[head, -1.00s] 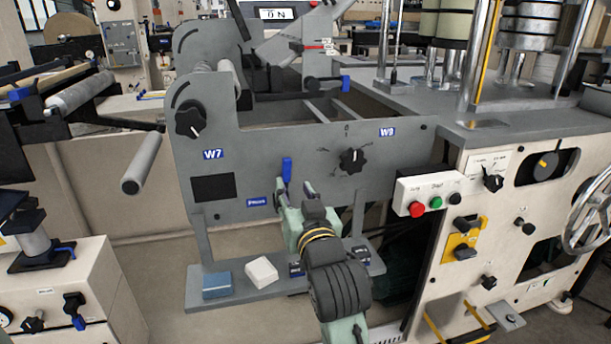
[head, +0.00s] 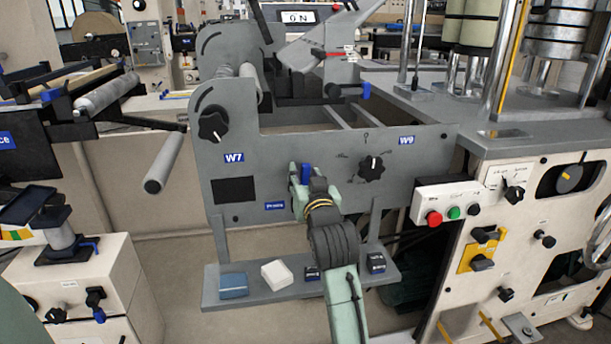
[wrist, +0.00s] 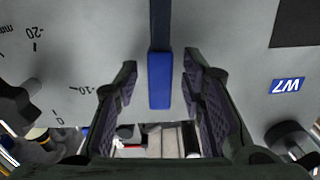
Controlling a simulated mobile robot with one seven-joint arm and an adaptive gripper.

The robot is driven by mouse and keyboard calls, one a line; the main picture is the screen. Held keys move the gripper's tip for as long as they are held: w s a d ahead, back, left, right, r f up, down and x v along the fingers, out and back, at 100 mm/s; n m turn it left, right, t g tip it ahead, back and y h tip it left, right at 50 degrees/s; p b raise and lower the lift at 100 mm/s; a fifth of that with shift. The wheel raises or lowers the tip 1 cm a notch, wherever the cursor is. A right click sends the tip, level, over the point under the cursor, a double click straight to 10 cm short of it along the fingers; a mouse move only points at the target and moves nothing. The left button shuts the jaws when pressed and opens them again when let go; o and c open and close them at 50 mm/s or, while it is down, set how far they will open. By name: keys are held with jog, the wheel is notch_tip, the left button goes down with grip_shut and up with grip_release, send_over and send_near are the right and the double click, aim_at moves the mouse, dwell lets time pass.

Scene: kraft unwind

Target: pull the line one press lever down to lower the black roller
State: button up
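The press lever has a blue grip (head: 306,174) and stands upright on the grey machine panel (head: 330,150), beside a blue label (head: 275,206). In the wrist view the blue grip (wrist: 160,80) on its dark stem lies between my two dark, ridged fingers. My gripper (head: 304,184) is open around the lever in the head view. In the wrist view a gap shows on each side of the grip, so my gripper (wrist: 160,88) is not closed on it. My gripper hides the lever's lower part in the head view. I cannot make out which roller is the black one.
A black knob (head: 372,168) is right of the lever. A box with red and green buttons (head: 446,212) is further right. Below, a grey shelf (head: 212,293) carries a blue box (head: 233,285) and a white block (head: 276,273). A grey roller (head: 164,163) juts out at left.

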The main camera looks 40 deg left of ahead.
grip_shut()
dwell(0.4)
dwell(0.4)
